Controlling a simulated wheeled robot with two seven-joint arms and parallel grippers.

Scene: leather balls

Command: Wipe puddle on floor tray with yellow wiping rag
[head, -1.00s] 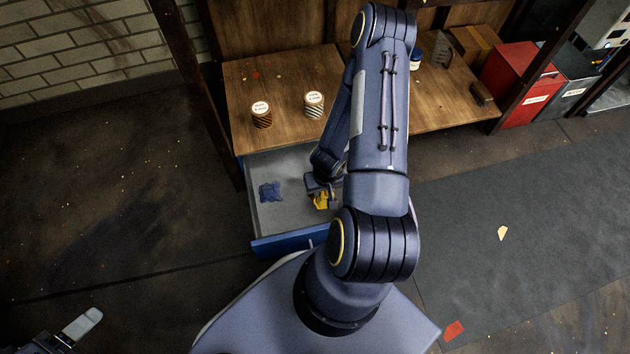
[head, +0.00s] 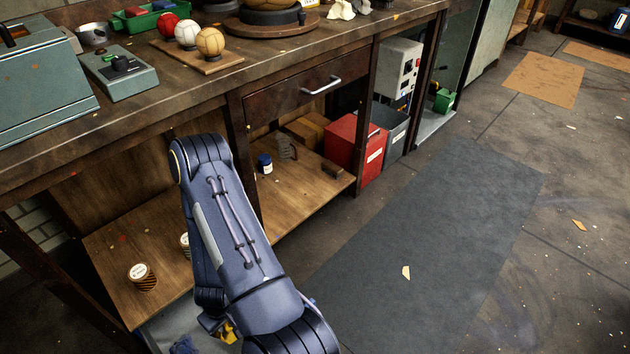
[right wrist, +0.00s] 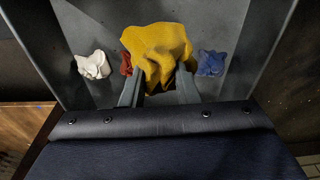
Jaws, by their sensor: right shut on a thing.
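The yellow wiping rag (right wrist: 157,48) is bunched between the fingers of my right gripper (right wrist: 160,84), which is shut on it. In the right wrist view it hangs over a grey drawer, with a white rag (right wrist: 94,65), a red rag (right wrist: 126,64) and a blue rag (right wrist: 211,63) lying in it. In the head view only a bit of yellow rag (head: 228,333) shows beside my right arm at the bottom edge. A pale, low tray-like base (head: 432,126) stands on the floor beyond the bins. I cannot make out a puddle. My left gripper is out of view.
The workbench (head: 300,62) bears leather balls (head: 210,41) and a green machine (head: 122,70). A red bin (head: 350,143) and a grey bin (head: 388,130) stand beneath. A dark mat (head: 440,215) leaves open floor at the right.

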